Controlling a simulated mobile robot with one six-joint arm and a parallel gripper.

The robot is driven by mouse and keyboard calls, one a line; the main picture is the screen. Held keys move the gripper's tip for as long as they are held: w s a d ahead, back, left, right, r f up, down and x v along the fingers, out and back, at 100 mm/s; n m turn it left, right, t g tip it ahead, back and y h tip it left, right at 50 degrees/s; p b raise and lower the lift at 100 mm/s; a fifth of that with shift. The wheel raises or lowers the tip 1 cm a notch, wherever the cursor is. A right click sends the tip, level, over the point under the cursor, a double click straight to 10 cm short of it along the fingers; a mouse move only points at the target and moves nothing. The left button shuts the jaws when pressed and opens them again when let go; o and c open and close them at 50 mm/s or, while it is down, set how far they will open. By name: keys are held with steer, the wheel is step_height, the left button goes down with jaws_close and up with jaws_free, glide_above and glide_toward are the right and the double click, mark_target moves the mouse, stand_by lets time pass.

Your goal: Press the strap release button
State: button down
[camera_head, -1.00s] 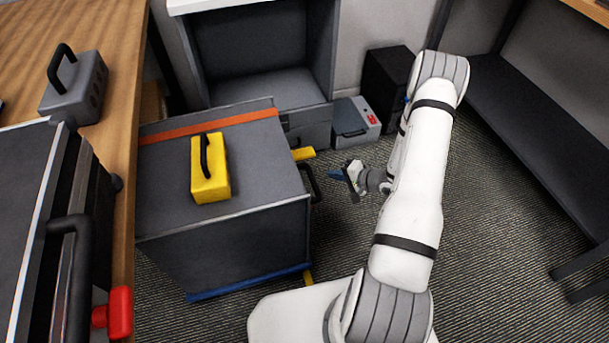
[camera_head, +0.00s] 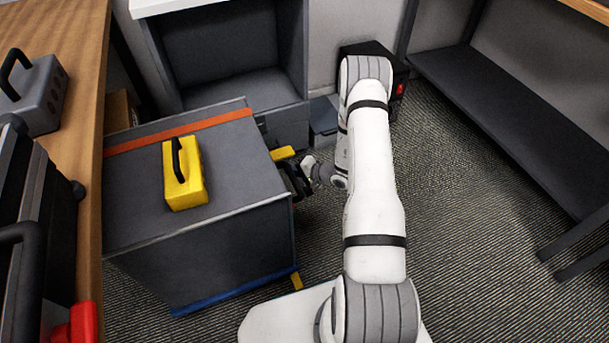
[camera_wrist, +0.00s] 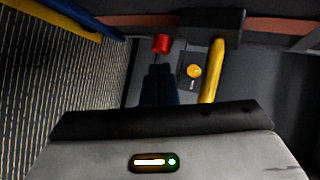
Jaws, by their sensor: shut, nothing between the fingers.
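A large dark grey case (camera_head: 195,255) with an orange strap (camera_head: 180,132) across its top stands left of my arm in the head view. The wrist view shows a red button-like knob (camera_wrist: 161,43) and a small round yellow button (camera_wrist: 193,71) with a tiny label on a dark panel. I cannot tell which one is the strap release. My gripper (camera_wrist: 158,73) is shut and empty, its dark fingertips just below the red knob in the picture; contact is unclear. In the head view my gripper (camera_head: 297,182) is at the case's right side, partly hidden.
A yellow bar (camera_wrist: 212,72) stands close right of the yellow button. A yellow block with a black handle (camera_head: 186,182) sits on the case. A wooden bench (camera_head: 80,160) is at left, a dark low shelf (camera_head: 510,120) at right. Carpet right of my arm is clear.

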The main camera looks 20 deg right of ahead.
steer(key=b+x, duration=0.1)
steer(key=x, duration=0.2)
steer(key=shift+w+a+f, duration=0.15)
steer(key=shift+w+a, duration=0.05)
steer(key=shift+w, duration=0.05)
